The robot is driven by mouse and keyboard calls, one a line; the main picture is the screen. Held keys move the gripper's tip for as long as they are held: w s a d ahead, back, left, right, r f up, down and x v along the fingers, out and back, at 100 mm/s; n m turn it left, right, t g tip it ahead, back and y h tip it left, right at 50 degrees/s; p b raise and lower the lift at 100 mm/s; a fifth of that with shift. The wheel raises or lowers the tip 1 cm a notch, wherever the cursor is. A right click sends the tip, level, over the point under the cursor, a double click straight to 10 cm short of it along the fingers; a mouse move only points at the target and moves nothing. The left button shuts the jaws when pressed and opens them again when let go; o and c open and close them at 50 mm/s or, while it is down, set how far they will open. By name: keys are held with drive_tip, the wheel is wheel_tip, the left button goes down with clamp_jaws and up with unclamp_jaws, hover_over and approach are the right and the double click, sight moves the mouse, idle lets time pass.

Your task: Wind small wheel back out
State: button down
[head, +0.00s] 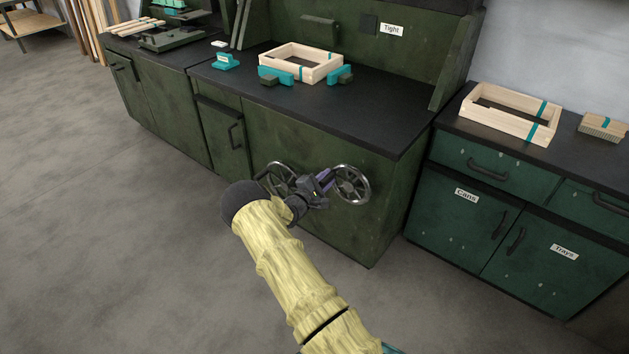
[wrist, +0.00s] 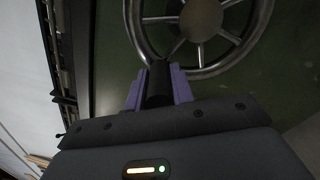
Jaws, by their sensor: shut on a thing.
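Two spoked metal handwheels stand on the front of the green bench. The right one, which I take as the small wheel (head: 366,184), also shows large in the wrist view (wrist: 200,18), with its round hub and spokes. The other handwheel (head: 270,178) is at the left, partly behind my wrist; the two look close in size. My gripper (head: 330,177) is at the left rim of the right wheel.
A wooden crate frame (head: 290,56) sits among teal clamps on the dark bench top (head: 360,115). At the right, a green cabinet (head: 450,225) carries another wooden frame (head: 485,120) and a brush (head: 604,128). The grey floor (head: 130,250) at the left is clear.

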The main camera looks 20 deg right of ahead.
drive_tip(key=shift+f, duration=0.15)
idle(0.3)
drive_tip(key=c, duration=1.2)
unclamp_jaws()
drive_tip(key=shift+a, duration=0.1)
drive_tip(key=p+v, duration=0.3)
drive_tip(key=v, duration=1.4)
drive_tip(key=shift+s+a, duration=0.1)
